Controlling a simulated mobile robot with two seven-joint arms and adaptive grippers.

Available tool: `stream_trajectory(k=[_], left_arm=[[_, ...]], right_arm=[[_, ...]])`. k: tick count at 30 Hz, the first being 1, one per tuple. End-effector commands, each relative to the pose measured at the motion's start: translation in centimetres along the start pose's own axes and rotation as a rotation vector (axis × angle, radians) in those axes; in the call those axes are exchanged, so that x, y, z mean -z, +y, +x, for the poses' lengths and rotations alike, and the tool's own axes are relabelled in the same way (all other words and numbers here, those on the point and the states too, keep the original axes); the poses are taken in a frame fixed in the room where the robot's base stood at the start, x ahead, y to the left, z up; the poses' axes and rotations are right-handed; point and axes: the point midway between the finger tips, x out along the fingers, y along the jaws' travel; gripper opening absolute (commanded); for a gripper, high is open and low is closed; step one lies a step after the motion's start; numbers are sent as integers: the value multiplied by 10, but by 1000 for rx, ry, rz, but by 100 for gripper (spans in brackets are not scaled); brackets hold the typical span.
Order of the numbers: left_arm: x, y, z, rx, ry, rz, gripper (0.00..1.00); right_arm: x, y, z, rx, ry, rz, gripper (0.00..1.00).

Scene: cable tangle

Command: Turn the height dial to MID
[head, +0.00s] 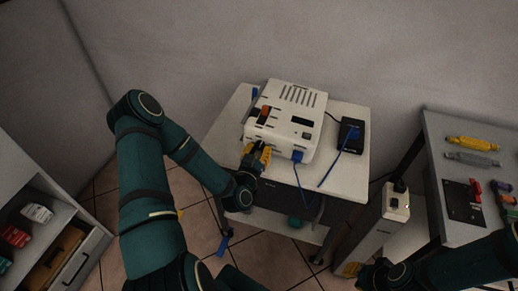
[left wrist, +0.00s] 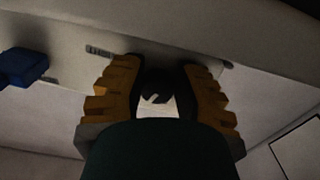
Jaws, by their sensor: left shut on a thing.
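The white device (head: 290,108) stands on a small white table. My left gripper (head: 257,152) is at its front face, left of the blue plug. In the left wrist view the yellow fingers of my left gripper (left wrist: 155,88) are on both sides of a dark round dial (left wrist: 155,97) with a pale mark, shut on it. A small label (left wrist: 98,50) is on the face to the left of the dial; I cannot read it or the dial's setting. My right gripper (head: 352,270) is low at the right, partly hidden; its opening is unclear.
A blue plug (head: 297,157) with a hanging cable is in the device's front, beside my left gripper. A black box (head: 350,135) with a blue cable lies on the table (head: 340,182). A grey bench (head: 440,150) stands at the right, an open drawer (head: 80,255) at the left.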

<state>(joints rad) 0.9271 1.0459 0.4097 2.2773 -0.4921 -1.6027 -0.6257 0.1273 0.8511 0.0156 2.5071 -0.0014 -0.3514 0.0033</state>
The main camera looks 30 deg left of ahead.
Motion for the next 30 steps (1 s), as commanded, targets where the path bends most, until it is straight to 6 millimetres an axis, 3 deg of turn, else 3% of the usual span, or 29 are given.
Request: stream_trajectory(k=[6,9,10,23,30], left_arm=[[0,-8,0,21,1,32,0],[1,-8,1,20,5,31,41],[1,-8,1,19,5,30,48],[2,-4,0,10,5,26,48],[1,-3,-27,9,1,25,48]], right_arm=[[0,0,0,0,1,0,23],[0,0,0,0,1,0,23],[0,0,0,0,1,0,23],[0,0,0,0,1,0,23],[0,0,0,0,1,0,23]])
